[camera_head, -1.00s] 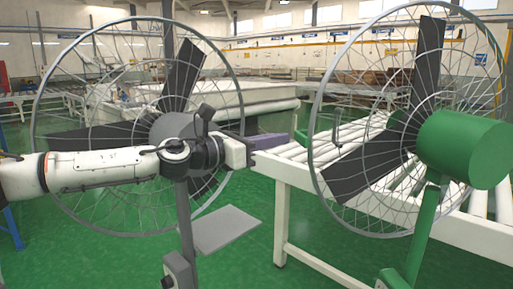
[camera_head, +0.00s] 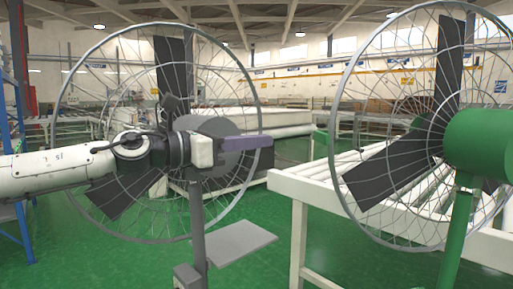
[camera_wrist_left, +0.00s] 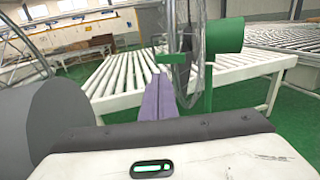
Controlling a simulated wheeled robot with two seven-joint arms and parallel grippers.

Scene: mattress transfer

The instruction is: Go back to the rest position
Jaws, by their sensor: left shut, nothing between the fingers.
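My left arm comes in from the left in the head view, roughly level, in front of a grey caged fan (camera_head: 168,65). My left gripper (camera_head: 268,142) has purple-grey fingers pointing right, and it is shut and empty. In the left wrist view the gripper (camera_wrist_left: 158,78) shows its long purple fingers lying together, pointing toward a white roller conveyor (camera_wrist_left: 112,78). Nothing is between them. My right gripper is not in view.
A green fan (camera_head: 490,147) stands at the right, before the roller conveyor (camera_head: 290,184). The grey fan's motor (camera_wrist_left: 45,118) is close at left in the wrist view. A large white block (camera_head: 240,122) lies behind. Green floor (camera_head: 120,262) is open at lower left.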

